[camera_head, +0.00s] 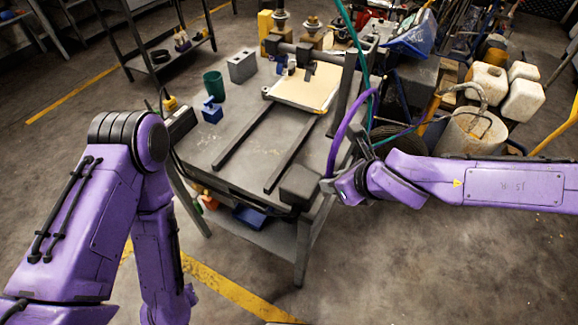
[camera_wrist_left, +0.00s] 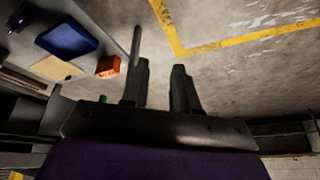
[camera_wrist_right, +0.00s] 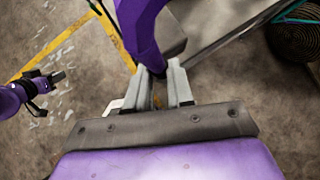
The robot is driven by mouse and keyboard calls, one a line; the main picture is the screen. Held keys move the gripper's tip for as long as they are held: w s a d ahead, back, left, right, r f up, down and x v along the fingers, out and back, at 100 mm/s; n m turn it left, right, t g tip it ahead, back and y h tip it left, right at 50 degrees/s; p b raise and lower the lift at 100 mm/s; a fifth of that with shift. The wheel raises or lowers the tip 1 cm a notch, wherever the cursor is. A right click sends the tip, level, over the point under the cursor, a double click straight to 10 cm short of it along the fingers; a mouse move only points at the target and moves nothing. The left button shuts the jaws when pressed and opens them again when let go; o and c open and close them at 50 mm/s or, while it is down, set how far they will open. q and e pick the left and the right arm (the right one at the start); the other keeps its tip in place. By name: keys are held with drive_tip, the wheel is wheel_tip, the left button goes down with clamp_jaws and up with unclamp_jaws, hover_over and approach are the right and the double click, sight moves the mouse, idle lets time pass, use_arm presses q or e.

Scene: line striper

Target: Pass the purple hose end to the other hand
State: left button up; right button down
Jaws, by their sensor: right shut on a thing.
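The purple hose (camera_head: 345,122) curves up from my right gripper (camera_head: 343,186) beside the right front corner of the workbench. It meets a thin teal line near its top. In the right wrist view the thick purple hose (camera_wrist_right: 143,30) runs down to the tips of my right gripper (camera_wrist_right: 165,78), which is shut on it. The hose tip itself is hard to make out. My left gripper (camera_wrist_left: 160,68) is open and empty in the left wrist view, its two dark fingers apart. In the head view the left arm hangs down at the left, and its gripper cannot be made out.
White jugs (camera_head: 523,102) and a bucket (camera_head: 472,134) stand behind my right arm. The floor in front is clear.

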sight(329, 177)
use_arm(q)
drive_tip(key=w+d+r+m+t+h, duration=0.35)
drive_tip(key=w+d+r, duration=0.25)
drive_tip(key=w+r, duration=0.5)
drive_tip(key=w+d+r+m+t+h, duration=0.2)
drive_tip(key=w+d+r+t+h, duration=0.4)
drive_tip(key=w, duration=0.8)
drive_tip(key=w+d+r+m+h, duration=0.1)
drive_tip(key=d+r+m+h, duration=0.45)
drive_tip(key=r, duration=0.45)
drive_tip(key=s+d+r+m+g+h, duration=0.5)
drive_tip(key=s+m+g+h, duration=0.15)
drive_tip(key=m+g, duration=0.35)
drive_tip(key=w+d+m+t, duration=0.1)
drive_tip(key=w+d, duration=0.1)
drive_tip(key=d, duration=0.9)
drive_tip(key=shift+w+d+y, duration=0.25)
drive_tip(key=shift+y, duration=0.2)
drive_tip(key=shift+f, duration=0.1)
